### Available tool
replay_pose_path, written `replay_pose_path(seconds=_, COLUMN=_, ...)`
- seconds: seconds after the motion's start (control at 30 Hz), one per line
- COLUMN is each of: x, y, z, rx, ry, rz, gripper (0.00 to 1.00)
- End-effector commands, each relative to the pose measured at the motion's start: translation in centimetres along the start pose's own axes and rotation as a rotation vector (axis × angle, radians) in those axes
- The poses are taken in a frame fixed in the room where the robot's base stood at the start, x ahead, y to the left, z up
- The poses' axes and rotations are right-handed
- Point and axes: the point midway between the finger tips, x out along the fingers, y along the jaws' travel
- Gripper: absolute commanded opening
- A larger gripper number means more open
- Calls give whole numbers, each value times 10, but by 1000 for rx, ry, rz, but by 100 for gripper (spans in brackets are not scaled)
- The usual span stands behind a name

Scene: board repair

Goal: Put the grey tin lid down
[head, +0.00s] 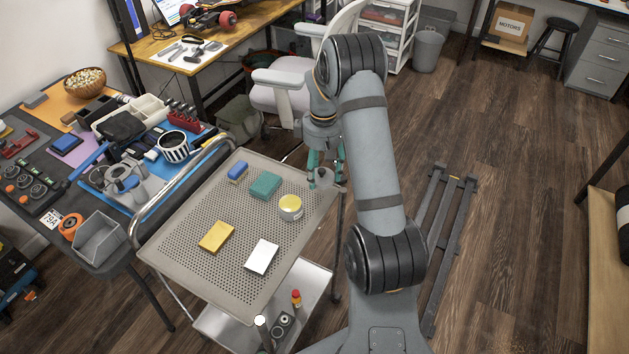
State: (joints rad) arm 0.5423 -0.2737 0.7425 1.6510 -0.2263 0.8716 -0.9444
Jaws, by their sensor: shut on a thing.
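My gripper (325,172) is at the far right corner of the perforated trolley top (190,232), with teal fingers pointing down. It is shut on the grey tin lid (324,179), a small round grey disc at the fingertips. Whether the lid touches the trolley top or hangs just above it, I cannot tell. A round tin (290,207) with a yellowish top and pale side stands on the trolley, to the left of and nearer than the lid.
The trolley top also holds a teal box (265,185), a blue block (238,171), a yellow box (216,237) and a white box (262,257). A cluttered workbench (60,222) stands left, a white chair (280,92) behind.

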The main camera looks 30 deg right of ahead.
Motion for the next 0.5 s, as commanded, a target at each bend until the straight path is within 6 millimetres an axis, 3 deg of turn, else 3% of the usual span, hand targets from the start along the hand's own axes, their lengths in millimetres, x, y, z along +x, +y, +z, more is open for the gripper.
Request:
replay_pose_path(seconds=0.17, x=12, y=-5, z=-19, rx=2, ry=-1, rz=-1, gripper=38)
replay_pose_path(seconds=0.27, x=17, y=-6, z=-22, rx=4, ry=-2, rz=-1, gripper=38)
replay_pose_path(seconds=0.5, x=49, y=-6, z=-21, rx=3, ry=-3, rz=-2, gripper=38)
